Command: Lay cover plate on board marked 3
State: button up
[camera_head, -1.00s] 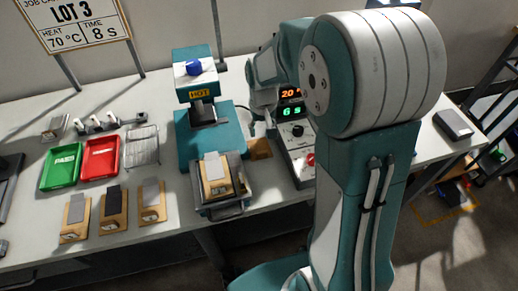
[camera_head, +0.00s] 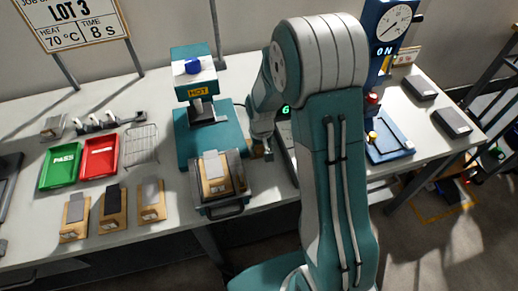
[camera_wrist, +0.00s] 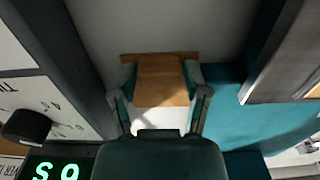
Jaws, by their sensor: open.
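In the wrist view a brown, wood-like piece (camera_wrist: 162,80) with a wider strip at its far end lies between the fingers of my gripper (camera_wrist: 160,100). I take it for the cover plate. The gripper is open, with a finger on each side; contact is unclear. In the head view my gripper (camera_head: 263,147) is low beside the teal press, mostly covering the brown piece. A board (camera_head: 214,186) with a light plate on it lies in the dark tray before the press. Several more boards (camera_head: 112,221) lie at the front left. I cannot read which is marked 3.
The press (camera_head: 200,100) labelled HOT stands left of my gripper. A controller box (camera_head: 284,150) with green digits is close on its right. Green (camera_head: 60,166) and red (camera_head: 99,158) trays and a wire rack (camera_head: 141,146) sit left. A blue gauge machine (camera_head: 390,45) stands right.

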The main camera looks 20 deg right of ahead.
jog(key=shift+f, duration=0.2)
jog(key=c, duration=0.7)
